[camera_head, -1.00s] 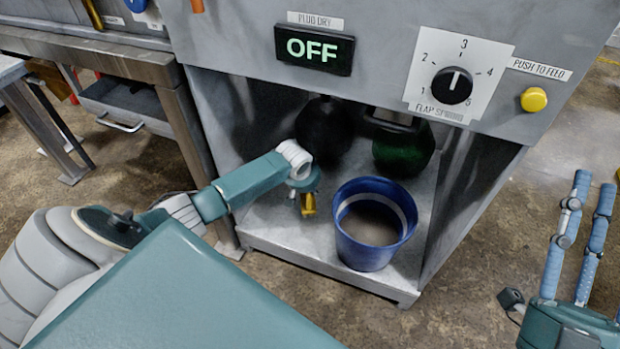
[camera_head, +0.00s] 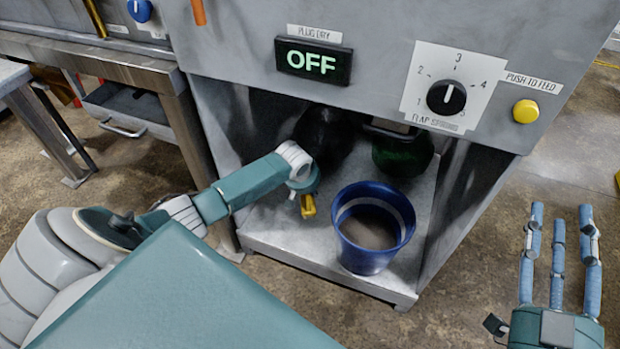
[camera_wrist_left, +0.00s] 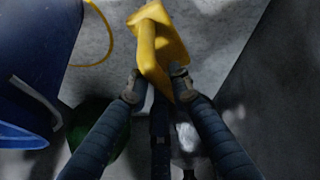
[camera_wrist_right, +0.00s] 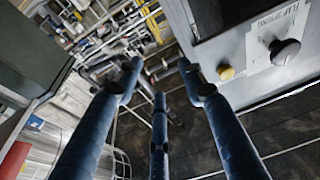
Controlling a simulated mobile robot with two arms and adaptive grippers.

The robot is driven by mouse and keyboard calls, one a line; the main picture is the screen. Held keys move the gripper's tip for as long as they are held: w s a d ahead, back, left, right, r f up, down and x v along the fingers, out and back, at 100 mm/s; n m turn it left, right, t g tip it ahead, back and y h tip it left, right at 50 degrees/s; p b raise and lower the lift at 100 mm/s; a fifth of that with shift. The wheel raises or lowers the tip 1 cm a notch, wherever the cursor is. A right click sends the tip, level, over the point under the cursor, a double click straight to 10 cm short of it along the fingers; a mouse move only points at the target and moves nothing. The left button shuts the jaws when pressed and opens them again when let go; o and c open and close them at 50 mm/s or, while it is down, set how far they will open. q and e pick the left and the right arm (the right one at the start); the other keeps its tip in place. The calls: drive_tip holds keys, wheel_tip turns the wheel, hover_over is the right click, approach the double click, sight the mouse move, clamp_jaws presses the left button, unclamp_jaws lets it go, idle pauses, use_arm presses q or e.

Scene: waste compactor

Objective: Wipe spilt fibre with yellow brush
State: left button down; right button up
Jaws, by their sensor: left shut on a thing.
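The yellow brush (camera_wrist_left: 160,45) is between the fingertips of my left gripper (camera_wrist_left: 157,84), which is shut on its handle. In the head view a small part of the brush (camera_head: 307,207) shows below my left wrist, over the grey floor (camera_head: 270,222) of the machine's lower bay. I cannot tell whether it touches that floor. My left gripper's fingers are mostly hidden there by the arm. My right gripper (camera_head: 560,222) is open and empty at the far right, fingers spread, outside the bay. I cannot make out spilt fibre clearly.
A blue bucket (camera_head: 368,258) stands just right of the brush; its side (camera_wrist_left: 35,60) shows at left in the left wrist view. A dark green container (camera_head: 402,155) and a black one (camera_head: 322,137) stand behind. The control panel (camera_head: 390,30) overhangs the bay.

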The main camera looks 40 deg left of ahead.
use_arm(q)
drive_tip(key=shift+r+p, duration=0.4)
drive_tip(key=shift+r, duration=0.05)
drive_tip(key=shift+r+p, duration=0.3)
drive_tip(key=shift+p, duration=0.05)
drive_tip(key=shift+r+p, duration=0.3)
drive_tip(key=shift+p, duration=0.05)
drive_tip(key=shift+r+p, duration=0.25)
drive_tip(key=shift+p, duration=0.05)
use_arm(e)
drive_tip(key=s+d+f+g+h, duration=0.2)
drive_tip(key=f+g, duration=0.5)
drive_tip(key=f, duration=0.8)
drive_tip(key=shift+s+d+f+g, duration=0.25)
drive_tip(key=shift+d+g, duration=0.05)
drive_tip(key=shift+d, duration=0.3)
